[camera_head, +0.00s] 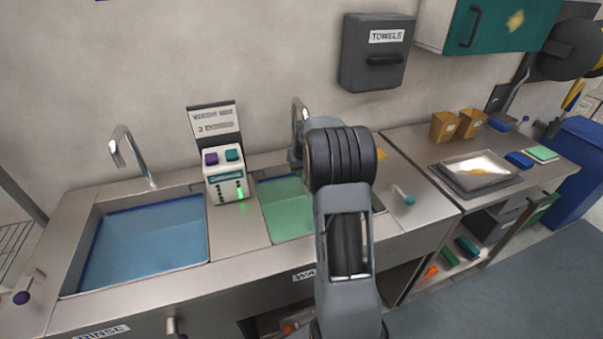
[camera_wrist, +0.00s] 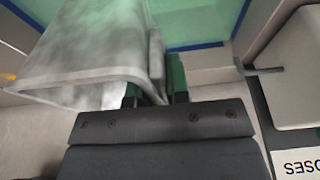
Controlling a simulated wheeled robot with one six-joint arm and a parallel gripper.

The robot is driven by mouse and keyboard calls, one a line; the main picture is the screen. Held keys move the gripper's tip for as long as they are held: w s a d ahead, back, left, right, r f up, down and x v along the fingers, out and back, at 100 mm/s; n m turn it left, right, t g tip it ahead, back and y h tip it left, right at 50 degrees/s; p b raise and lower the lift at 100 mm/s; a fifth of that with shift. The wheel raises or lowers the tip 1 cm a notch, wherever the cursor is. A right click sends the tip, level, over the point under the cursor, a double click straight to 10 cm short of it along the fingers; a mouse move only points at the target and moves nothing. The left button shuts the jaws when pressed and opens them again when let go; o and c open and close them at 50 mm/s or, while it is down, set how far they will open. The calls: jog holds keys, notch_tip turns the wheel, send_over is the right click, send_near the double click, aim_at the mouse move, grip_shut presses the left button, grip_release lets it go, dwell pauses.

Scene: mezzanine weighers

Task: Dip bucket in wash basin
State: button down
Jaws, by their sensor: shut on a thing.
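The wash basin (camera_head: 283,208), filled with green liquid, sits right of centre in the counter; its right part is hidden behind my arm. In the wrist view its green liquid and dark blue edge line (camera_wrist: 200,46) show at the top. My gripper (camera_wrist: 158,82) is shut on the edge of a grey, streaked, metallic bucket (camera_wrist: 85,55), which extends to the upper left there and overlaps the view of the basin. I cannot tell whether the bucket touches the liquid. In the head view my arm hides the gripper and bucket.
A rinse basin (camera_head: 150,240) with blue liquid and a tap (camera_head: 130,155) is at left. A white dispenser (camera_head: 226,178) with purple and teal buttons stands between the basins. A towel box (camera_head: 376,65) hangs above. At right, a counter holds a tray (camera_head: 455,185) and small boxes (camera_head: 445,127).

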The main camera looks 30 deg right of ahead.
jog(key=shift+r+p, duration=2.3)
jog(key=shift+r, duration=1.55)
